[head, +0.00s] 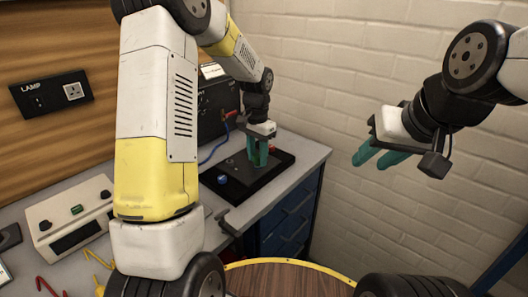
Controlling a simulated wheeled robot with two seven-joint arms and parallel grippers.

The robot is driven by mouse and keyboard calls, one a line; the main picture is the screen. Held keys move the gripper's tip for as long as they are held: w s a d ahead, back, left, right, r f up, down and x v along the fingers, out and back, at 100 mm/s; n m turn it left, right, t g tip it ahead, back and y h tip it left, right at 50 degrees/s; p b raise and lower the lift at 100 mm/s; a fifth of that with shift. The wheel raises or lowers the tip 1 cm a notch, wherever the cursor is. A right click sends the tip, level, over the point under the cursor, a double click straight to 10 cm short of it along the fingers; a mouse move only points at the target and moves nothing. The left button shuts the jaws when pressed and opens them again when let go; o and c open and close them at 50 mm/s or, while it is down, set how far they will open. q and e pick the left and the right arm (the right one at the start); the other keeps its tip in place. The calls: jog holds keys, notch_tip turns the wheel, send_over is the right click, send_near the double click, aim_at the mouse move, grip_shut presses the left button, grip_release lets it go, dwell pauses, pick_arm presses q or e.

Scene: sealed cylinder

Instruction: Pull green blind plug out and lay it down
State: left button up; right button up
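My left gripper (257,165) reaches down over the black board (238,190) on the bench, its teal fingers pointing down close to the board. The fingers look close together, and I cannot tell whether they are shut on anything. I cannot make out the green blind plug; it may be hidden at or behind these fingers. A blue knob-like part (222,179) stands on the board to the left of the fingers, and a small red part (273,149) shows behind them. My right gripper (372,160) is raised in front of the brick wall, its teal fingers apart and empty.
A white box (68,218) with a green part sits on the bench at left, with red and yellow tools near it. A black unit (217,103) with red and blue leads stands behind the board. The grey bench (302,157) is bare right of the board.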

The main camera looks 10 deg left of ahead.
aim_at(258, 155)
pick_arm(q)
grip_shut()
dwell(0.9)
jog(key=shift+r, duration=0.1)
jog(key=shift+r, duration=2.9)
